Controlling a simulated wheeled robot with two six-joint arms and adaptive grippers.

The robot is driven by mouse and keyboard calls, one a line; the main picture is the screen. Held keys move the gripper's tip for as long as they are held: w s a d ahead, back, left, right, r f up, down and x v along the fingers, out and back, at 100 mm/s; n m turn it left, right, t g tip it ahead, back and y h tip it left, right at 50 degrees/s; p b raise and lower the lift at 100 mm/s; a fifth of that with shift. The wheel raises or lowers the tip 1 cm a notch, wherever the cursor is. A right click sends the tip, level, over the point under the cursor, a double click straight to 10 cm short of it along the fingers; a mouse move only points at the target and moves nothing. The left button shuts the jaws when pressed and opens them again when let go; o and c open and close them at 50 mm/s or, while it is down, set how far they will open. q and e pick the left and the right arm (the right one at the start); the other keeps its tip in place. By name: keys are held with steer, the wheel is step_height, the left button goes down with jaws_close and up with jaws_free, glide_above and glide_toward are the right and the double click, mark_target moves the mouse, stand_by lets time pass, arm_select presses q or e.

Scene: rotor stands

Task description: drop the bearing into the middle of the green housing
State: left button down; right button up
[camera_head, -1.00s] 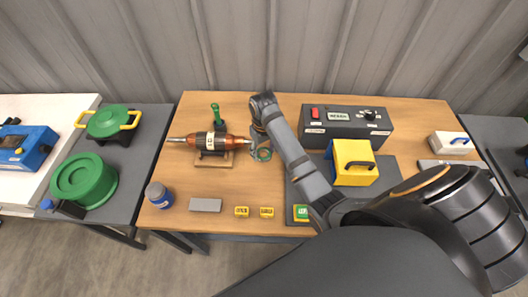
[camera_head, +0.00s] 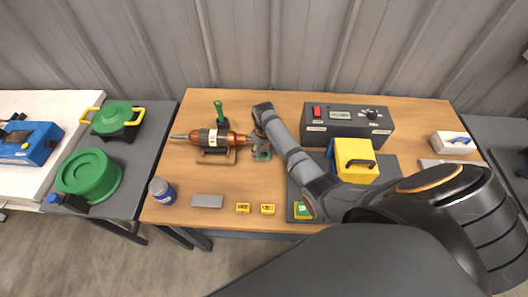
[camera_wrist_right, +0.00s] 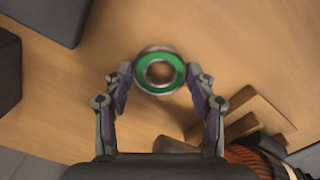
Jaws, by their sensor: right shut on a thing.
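The bearing (camera_wrist_right: 140,73) is a metal ring with a green face and an open centre. It sits between the fingertips of my right gripper (camera_wrist_right: 159,75), which is shut on it. In the head view the bearing (camera_head: 262,155) shows small at the gripper's tip, just right of the rotor's shaft end; its height over the table is hard to tell. The green housing (camera_head: 88,178) is a round, drum-like body on the grey side table at the left, far from my right gripper. My left gripper is not in view.
The copper rotor (camera_head: 230,138) lies on a wooden stand left of the gripper. A green lid with yellow handles (camera_head: 110,116) is behind the housing. A blue-grey can (camera_head: 162,191) stands at the wooden table's left edge. A grey control box (camera_head: 346,124) is behind my arm.

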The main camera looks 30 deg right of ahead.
steer(key=o, duration=1.3)
steer(key=shift+f, duration=0.1)
